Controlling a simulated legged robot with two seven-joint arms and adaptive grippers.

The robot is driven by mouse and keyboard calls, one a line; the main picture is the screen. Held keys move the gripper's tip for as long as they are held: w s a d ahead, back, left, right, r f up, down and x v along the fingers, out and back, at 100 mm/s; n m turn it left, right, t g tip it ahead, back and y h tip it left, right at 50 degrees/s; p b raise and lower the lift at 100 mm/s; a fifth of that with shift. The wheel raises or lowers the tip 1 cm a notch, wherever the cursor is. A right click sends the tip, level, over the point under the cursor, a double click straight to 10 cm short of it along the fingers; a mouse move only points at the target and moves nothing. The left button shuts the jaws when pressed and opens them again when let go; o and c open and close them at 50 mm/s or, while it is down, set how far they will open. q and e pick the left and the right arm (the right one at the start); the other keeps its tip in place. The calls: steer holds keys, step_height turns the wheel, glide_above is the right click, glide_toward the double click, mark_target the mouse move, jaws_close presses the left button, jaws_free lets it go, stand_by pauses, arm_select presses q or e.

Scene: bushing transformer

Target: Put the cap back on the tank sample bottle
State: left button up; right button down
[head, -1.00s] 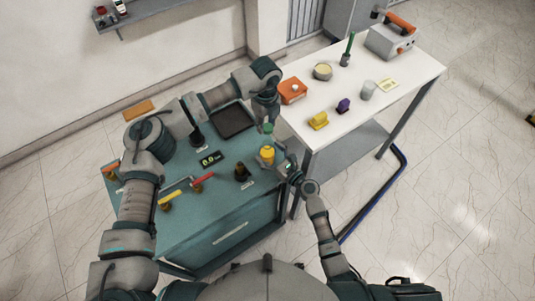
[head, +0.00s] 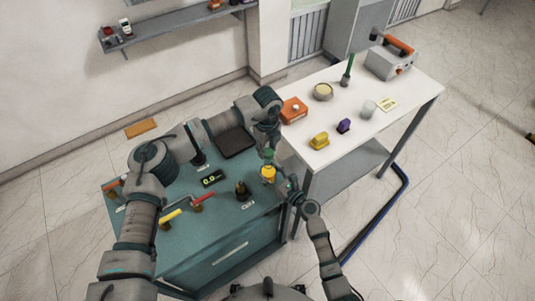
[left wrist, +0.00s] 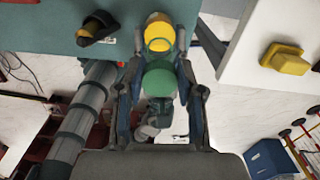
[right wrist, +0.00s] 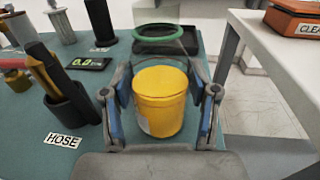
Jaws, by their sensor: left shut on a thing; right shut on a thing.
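A yellow sample bottle (head: 268,174) stands upright at the right edge of the teal bench. My right gripper (head: 279,180) is shut on it from the near right side; the right wrist view shows the bottle (right wrist: 160,100) between the fingers. My left gripper (head: 268,148) is shut on the green cap (head: 268,154) and holds it from above. In the left wrist view the cap (left wrist: 160,79) lies between the fingers, with the bottle's yellow top (left wrist: 158,36) beyond it.
The teal bench (head: 215,225) holds a dark hose fitting (head: 242,191), a small display (head: 212,178), valves with red and yellow handles, and a black tray (head: 236,143). A white table (head: 385,125) stands at right with a yellow block (head: 320,140) and an orange box (head: 294,109).

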mark_target(268, 171)
arm_select(q)
steer(key=shift+f, duration=1.15)
steer(key=shift+f, duration=0.9)
steer(key=shift+f, duration=0.55)
